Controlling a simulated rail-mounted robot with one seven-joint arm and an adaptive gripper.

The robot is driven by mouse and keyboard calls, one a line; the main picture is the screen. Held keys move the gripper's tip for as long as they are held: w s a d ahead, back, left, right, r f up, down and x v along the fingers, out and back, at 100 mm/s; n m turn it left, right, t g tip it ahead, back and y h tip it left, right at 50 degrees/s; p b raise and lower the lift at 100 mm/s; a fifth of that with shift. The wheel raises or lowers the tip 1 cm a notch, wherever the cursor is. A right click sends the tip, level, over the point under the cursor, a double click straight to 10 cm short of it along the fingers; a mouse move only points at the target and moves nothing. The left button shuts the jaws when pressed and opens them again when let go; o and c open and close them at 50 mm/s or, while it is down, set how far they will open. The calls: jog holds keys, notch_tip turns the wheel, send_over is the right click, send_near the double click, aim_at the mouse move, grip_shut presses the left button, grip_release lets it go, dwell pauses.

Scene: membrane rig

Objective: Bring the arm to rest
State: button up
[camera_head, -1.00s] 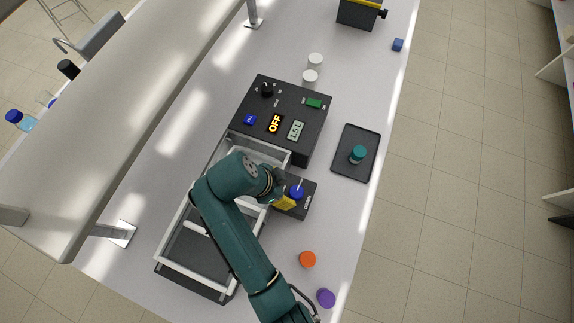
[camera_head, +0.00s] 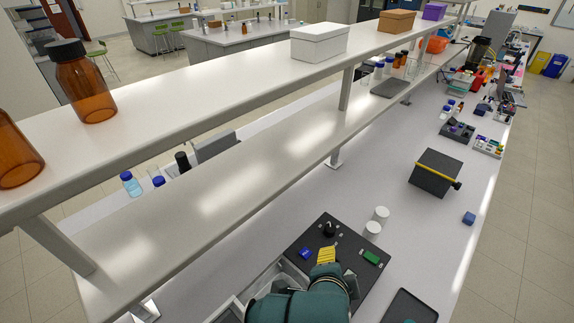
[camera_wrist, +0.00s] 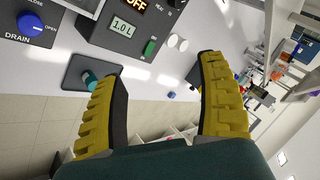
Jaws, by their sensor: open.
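My arm reaches in at the bottom of the head view, with my gripper (camera_head: 326,256) over the black control box (camera_head: 350,240). In the wrist view my gripper (camera_wrist: 158,66) is open, its two yellow fingers wide apart with nothing held between them. The control box also shows there at the top, with an OFF sign (camera_wrist: 134,4) and a display (camera_wrist: 122,28) reading 1.0 L. A blue drain knob (camera_wrist: 33,24) shows at the top left, between CLOSE and OPEN labels. The jaw tips in the head view are partly hidden by my arm.
A dark tray (camera_head: 408,306) lies right of the box; a teal item (camera_wrist: 90,80) is on it. Two white cylinders (camera_head: 376,222) stand behind the box. A long shelf (camera_head: 210,205) runs along the left. The bench between the cylinders and the black block (camera_head: 436,173) is clear.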

jog(key=s+a+r+n+t+y, duration=0.1)
jog(key=s+r+n+t, duration=0.2)
jog(key=r, duration=1.4)
jog(key=s+a+r+n+t+y+p, duration=0.1)
jog(key=s+a+r+n+t, duration=0.1)
jog(key=r+n+t, duration=0.9)
notch_tip(320, 180, up, 6)
jog(key=shift+s+r+n+t+y, duration=0.1)
jog(key=shift+s+n+t+y, duration=0.2)
jog(key=shift+s+n, duration=0.55)
